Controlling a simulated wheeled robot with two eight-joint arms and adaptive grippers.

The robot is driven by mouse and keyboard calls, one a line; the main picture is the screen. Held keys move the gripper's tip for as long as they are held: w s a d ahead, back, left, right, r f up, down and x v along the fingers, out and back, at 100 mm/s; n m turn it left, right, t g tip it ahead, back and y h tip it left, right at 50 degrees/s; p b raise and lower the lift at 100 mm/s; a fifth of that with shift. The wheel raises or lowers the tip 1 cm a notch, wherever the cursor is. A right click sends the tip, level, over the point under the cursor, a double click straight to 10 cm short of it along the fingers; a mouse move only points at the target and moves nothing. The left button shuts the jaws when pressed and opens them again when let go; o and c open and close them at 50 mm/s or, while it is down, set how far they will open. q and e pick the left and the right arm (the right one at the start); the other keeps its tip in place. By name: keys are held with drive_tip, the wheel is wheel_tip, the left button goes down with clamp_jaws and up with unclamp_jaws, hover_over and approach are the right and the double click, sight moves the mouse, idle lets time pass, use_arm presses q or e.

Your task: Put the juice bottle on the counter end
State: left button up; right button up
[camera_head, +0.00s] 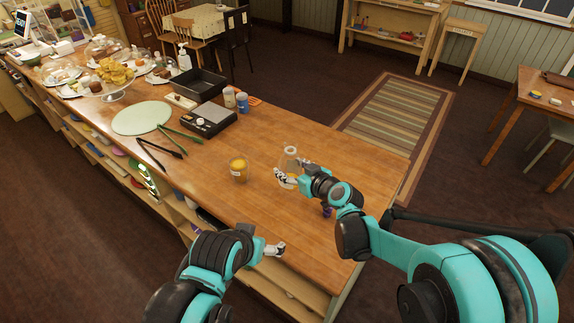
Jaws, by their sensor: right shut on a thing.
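The juice bottle (291,153) is a clear bottle with a narrow neck, standing upright at the wooden counter (340,145), towards its right end. My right gripper (284,177) is shut on its lower part, which the fingers partly hide. I cannot tell whether the bottle's base touches the counter. The counter end (385,165) is bare to the right of the bottle. My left gripper (277,249) is low at the counter's front edge, apart from the bottle and seemingly empty; its fingers are too small to judge.
A glass jar with yellow contents (239,172) stands left of the bottle. A small purple thing (326,211) shows under my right arm. Farther left are a scale (207,122), black tongs (160,149), green tongs (181,135) and a pale green round board (142,117).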

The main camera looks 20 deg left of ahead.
sight(288, 187)
drive_tip(key=shift+s+a, duration=0.1)
drive_tip(key=shift+a, duration=0.5)
drive_tip(key=shift+d, duration=0.1)
drive_tip(key=shift+f+b, duration=0.5)
drive_tip(key=shift+b, duration=0.1)
wheel_tip(288, 187, down, 6)
drive_tip(key=b, duration=0.5)
drive_tip(key=shift+f+b, duration=0.2)
drive_tip(key=shift+b, duration=0.15)
drive_tip(key=shift+f+b, duration=0.55)
drive_tip(key=shift+f, duration=0.1)
drive_tip(key=o, duration=1.1)
drive_tip(key=shift+r, duration=0.1)
drive_tip(key=shift+o, duration=0.2)
drive_tip(key=o, duration=0.8)
